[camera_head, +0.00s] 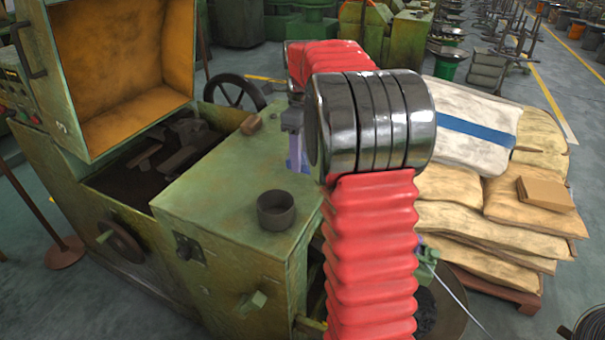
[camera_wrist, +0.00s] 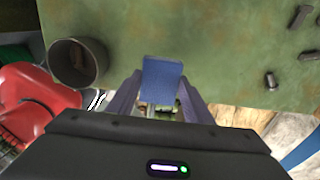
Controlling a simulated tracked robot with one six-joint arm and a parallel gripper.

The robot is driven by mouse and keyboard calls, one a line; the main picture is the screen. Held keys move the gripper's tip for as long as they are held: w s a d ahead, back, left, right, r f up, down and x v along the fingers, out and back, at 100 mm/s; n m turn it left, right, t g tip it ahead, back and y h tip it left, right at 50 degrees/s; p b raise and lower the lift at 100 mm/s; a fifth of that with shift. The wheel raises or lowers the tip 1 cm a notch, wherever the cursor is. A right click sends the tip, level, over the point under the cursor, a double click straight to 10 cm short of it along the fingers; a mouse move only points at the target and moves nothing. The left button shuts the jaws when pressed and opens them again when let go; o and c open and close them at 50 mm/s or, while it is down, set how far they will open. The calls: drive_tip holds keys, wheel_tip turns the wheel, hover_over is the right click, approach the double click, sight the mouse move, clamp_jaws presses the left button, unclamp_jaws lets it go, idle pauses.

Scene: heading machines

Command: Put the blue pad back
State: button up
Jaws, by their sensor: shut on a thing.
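The blue pad (camera_wrist: 162,84) is a small flat rectangle between the two fingers of my gripper (camera_wrist: 161,77) in the wrist view. The gripper is shut on it. The pad shows against the edge of the green machine top (camera_wrist: 200,40); I cannot tell whether it touches that surface. In the head view my gripper (camera_head: 297,152) is partly hidden behind my red-sleeved arm, at the far right side of the machine top (camera_head: 215,185). The pad cannot be made out there.
A dark open cup (camera_head: 276,211) stands on the machine top; it also shows in the wrist view (camera_wrist: 76,64). Several bolts (camera_wrist: 271,81) lie on the top. Stacked sacks (camera_head: 470,215) stand to the right.

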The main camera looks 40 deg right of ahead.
sight(301, 183)
drive_tip(key=shift+f, duration=1.1)
drive_tip(key=shift+w+f, duration=0.1)
drive_tip(key=shift+f, duration=1.75)
drive_tip(key=o, duration=1)
drive_tip(key=shift+f, duration=0.1)
wheel_tip(301, 183, up, 12)
drive_tip(key=shift+f, duration=0.2)
drive_tip(key=shift+r, duration=0.3)
